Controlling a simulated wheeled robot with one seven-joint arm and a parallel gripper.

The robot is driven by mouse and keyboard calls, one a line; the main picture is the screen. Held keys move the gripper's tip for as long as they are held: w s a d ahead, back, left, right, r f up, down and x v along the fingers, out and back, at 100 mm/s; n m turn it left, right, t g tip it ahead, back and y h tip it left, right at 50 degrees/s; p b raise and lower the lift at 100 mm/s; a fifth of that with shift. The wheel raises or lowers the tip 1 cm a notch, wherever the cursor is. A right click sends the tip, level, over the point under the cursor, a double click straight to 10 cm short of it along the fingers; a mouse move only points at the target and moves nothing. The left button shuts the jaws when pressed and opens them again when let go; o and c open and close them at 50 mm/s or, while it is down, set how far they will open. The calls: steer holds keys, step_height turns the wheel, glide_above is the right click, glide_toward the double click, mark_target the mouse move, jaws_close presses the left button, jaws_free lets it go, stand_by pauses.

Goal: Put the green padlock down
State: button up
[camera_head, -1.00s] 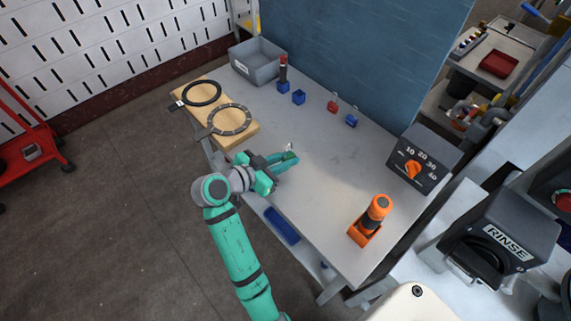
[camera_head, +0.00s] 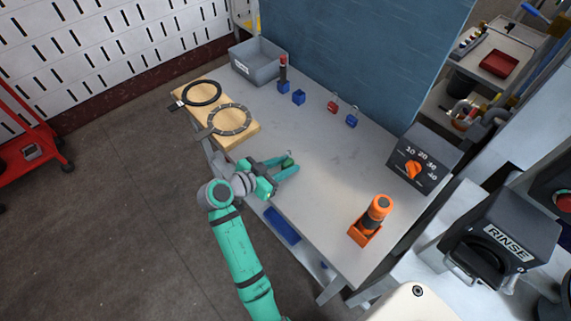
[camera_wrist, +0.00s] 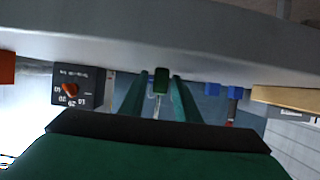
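The green padlock (camera_head: 288,162) stands on the grey workbench (camera_head: 325,175), near its front edge, with its shackle up. My gripper (camera_head: 282,167) is open, with one finger on each side of the padlock. In the wrist view, which is upside down, the padlock (camera_wrist: 161,81) is between the fingertips of my gripper (camera_wrist: 160,82), with a visible gap on both sides. Its body meets the bench surface there.
A wooden board with dark rings (camera_head: 244,134) lies to the left. A grey bin (camera_head: 256,66), blue padlocks (camera_head: 299,97) and a red padlock (camera_head: 332,106) are at the back. An orange-black object (camera_head: 372,218) and a dial box (camera_head: 420,160) stand right. The bench middle is clear.

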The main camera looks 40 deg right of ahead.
steer(key=shift+r, duration=0.1)
steer(key=shift+a+r, duration=0.15)
steer(key=v, duration=1.1)
steer(key=shift+a+r, duration=0.2)
steer(key=shift+a, duration=0.1)
steer(key=shift+s, duration=0.1)
